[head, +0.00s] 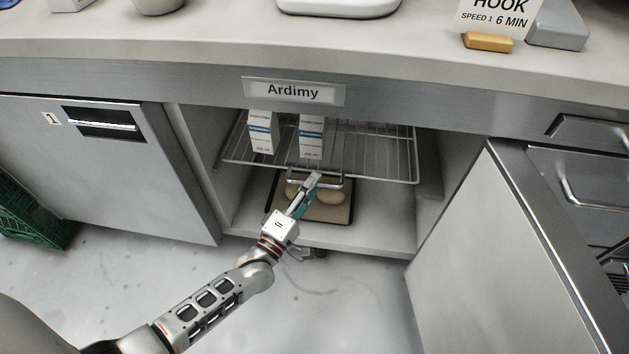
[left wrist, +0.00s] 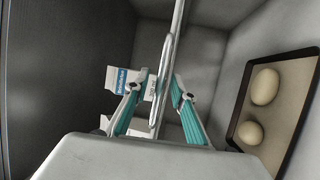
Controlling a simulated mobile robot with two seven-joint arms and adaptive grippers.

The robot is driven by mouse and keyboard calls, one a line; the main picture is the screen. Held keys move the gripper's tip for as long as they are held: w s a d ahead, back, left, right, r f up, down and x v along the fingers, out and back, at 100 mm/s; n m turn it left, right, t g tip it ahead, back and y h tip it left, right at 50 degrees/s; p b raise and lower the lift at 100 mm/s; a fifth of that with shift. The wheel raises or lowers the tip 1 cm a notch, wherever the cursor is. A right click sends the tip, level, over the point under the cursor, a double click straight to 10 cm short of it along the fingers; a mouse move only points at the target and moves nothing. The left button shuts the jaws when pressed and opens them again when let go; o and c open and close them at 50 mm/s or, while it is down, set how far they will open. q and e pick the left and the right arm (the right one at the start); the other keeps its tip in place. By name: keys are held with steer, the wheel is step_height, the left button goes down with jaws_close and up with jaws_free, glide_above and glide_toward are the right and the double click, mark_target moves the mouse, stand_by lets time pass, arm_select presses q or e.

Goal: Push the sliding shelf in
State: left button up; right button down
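The sliding shelf is a wire rack (head: 375,150) inside the open cabinet bay under the counter. It carries two white-and-blue cartons (head: 262,132) (head: 311,137), and a bar handle (head: 332,183) runs along its front. My left gripper (head: 314,183) is at this handle. In the left wrist view, a metal bar (left wrist: 165,85) runs between the two spread fingers of my left gripper (left wrist: 160,80), with a gap visible beside it. I cannot tell if a finger touches it. A carton (left wrist: 124,80) shows beyond, partly hidden by the fingers. My right gripper is not in view.
A dark-rimmed tray (head: 344,214) with pale dough pieces lies on the cabinet floor below the shelf. A cabinet door (head: 490,260) stands to the right, and closed door 1 (head: 150,180) is to the left. A green crate (head: 35,215) sits on the floor.

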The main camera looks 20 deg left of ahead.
arm_select(q)
steer(key=v, duration=1)
steer(key=shift+s, duration=0.3)
steer(key=shift+f, duration=0.1)
